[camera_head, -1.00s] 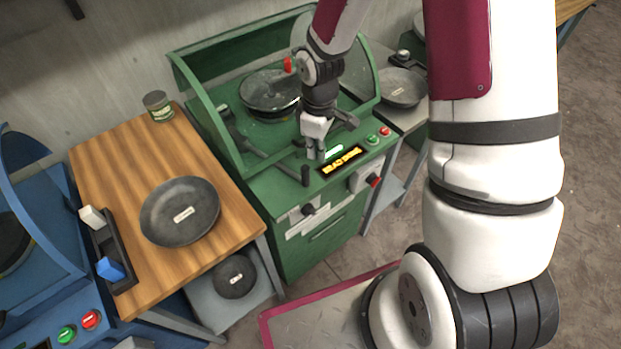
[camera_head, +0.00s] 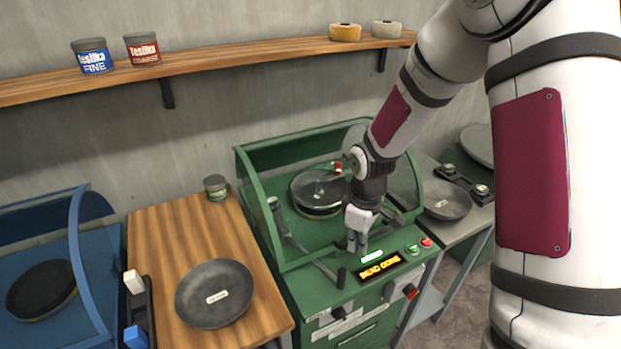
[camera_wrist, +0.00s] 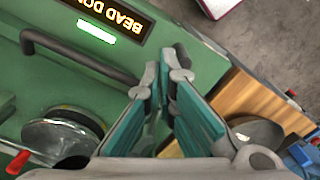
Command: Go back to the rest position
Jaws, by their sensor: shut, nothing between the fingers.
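My gripper (camera_head: 357,243) hangs over the front of the green machine (camera_head: 290,258), just above its lit panel. It is shut and empty. The wrist view shows the two finger pads (camera_wrist: 165,78) converging at the tips, with nothing between them. The machine's display (camera_head: 380,267) reads "BEAD DONE", and it also shows in the wrist view (camera_wrist: 112,18). A round dark disc (camera_head: 318,192) sits inside the machine behind the clear curved guard. A black bar handle (camera_head: 330,274) stands out at the machine's front, to the left of the gripper and apart from it.
A wooden table (camera_head: 165,232) at left holds a dark bowl (camera_head: 214,294) and a green tin (camera_head: 216,187). A blue machine (camera_head: 95,275) stands further left. A grey bench at right holds another bowl (camera_head: 446,200). A wall shelf (camera_head: 240,62) carries tins and rolls.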

